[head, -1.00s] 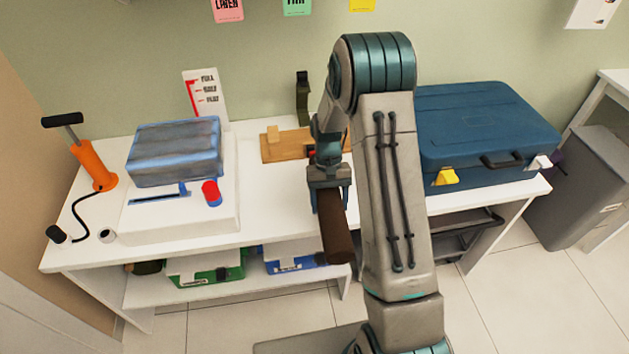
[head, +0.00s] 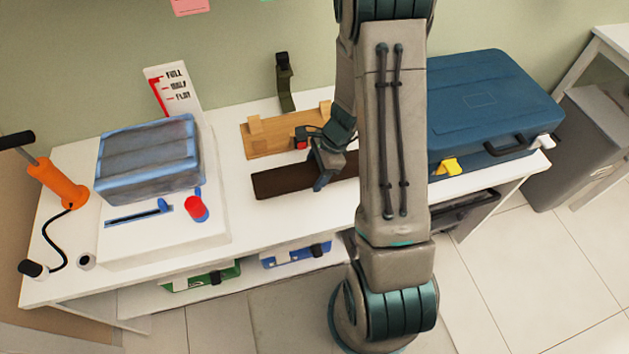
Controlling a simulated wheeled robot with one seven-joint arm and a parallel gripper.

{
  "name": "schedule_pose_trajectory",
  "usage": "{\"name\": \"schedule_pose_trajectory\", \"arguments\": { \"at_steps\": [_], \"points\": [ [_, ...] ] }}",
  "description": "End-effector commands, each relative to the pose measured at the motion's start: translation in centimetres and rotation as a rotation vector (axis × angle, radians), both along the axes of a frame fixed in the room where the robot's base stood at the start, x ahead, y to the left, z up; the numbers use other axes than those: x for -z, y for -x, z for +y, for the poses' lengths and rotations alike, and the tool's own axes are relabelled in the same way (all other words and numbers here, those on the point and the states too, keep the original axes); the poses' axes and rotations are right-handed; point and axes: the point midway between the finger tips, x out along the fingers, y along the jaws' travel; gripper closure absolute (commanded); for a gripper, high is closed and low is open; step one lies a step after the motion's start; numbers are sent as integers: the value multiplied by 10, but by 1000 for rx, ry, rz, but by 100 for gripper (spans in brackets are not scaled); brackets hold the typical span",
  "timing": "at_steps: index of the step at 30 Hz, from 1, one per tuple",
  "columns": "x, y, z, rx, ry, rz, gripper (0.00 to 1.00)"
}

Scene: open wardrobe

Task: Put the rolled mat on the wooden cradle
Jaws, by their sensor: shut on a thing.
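The rolled mat (head: 285,181) is a dark brown cylinder lying sideways in the picture, just in front of the wooden cradle. My gripper (head: 323,174) is shut on it near its visible middle, and my arm hides its right end. I cannot tell whether the mat touches the table top or hangs a little above it. The wooden cradle (head: 272,146) is a light brown board with raised blocks, at the back of the white table. Its right part is partly behind my gripper and arm. No mat lies on its visible part.
A blue-grey bundle (head: 150,158) sits on a white box with a red knob (head: 196,208) at left. An orange pump (head: 60,185) stands at the far left. A dark green strap (head: 285,82) is behind the cradle. A blue case (head: 490,105) fills the table's right.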

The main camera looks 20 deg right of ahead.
Motion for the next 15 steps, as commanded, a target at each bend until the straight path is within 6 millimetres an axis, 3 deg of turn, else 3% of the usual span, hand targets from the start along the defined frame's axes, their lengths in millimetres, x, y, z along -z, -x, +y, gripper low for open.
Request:
{"name": "schedule_pose_trajectory", "arguments": {
  "at_steps": [15],
  "points": [
    [52,0,-1,1,-1,0,69]
  ]
}}
